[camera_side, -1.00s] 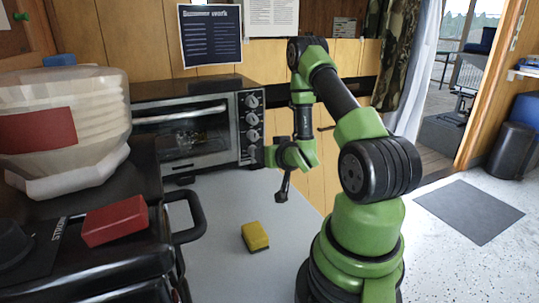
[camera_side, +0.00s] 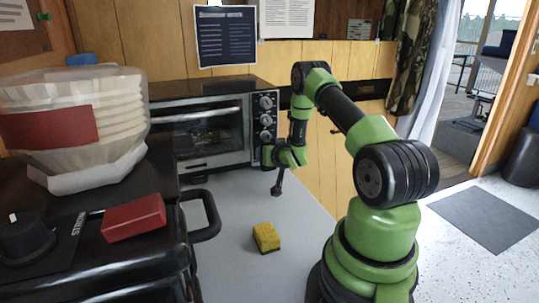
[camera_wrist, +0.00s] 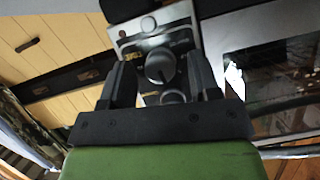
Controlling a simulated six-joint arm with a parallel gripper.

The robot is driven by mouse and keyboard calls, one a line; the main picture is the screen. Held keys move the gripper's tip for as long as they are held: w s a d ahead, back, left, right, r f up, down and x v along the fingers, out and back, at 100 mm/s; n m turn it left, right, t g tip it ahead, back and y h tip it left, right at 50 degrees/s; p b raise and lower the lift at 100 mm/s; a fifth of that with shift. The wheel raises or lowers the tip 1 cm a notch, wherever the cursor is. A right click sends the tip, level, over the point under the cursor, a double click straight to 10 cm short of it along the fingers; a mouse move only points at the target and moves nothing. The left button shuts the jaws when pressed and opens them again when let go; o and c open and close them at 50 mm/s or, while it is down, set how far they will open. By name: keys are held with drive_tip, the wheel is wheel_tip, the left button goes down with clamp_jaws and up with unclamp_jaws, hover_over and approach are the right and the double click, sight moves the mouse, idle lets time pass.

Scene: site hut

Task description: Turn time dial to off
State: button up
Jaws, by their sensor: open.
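A toaster oven (camera_side: 212,132) stands at the back of the grey counter, with a column of dials on the right of its front. Two of them are an upper dial (camera_side: 265,102) and a lower dial (camera_side: 265,136). My gripper (camera_side: 267,156) is at the low end of this column, covering part of the panel. In the wrist view, my gripper (camera_wrist: 160,75) is open, with a round dark dial (camera_wrist: 160,66) showing between its fingers. Another dial (camera_wrist: 173,97) is partly hidden behind the gripper body. I cannot read the dial labels or tell whether the fingers touch the dial.
A yellow sponge (camera_side: 266,237) lies on the counter (camera_side: 230,265). At left, a black appliance (camera_side: 120,265) with a protruding handle (camera_side: 207,215) carries a red block (camera_side: 133,218) and stacked pale filters (camera_side: 75,125). The counter between the sponge and the oven is clear.

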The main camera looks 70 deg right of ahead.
drive_tip(key=c, duration=0.9)
drive_tip(key=shift+n+g, duration=0.3)
drive_tip(key=shift+n, duration=0.2)
drive_tip(key=o, duration=0.9)
drive_tip(key=shift+a, duration=0.1)
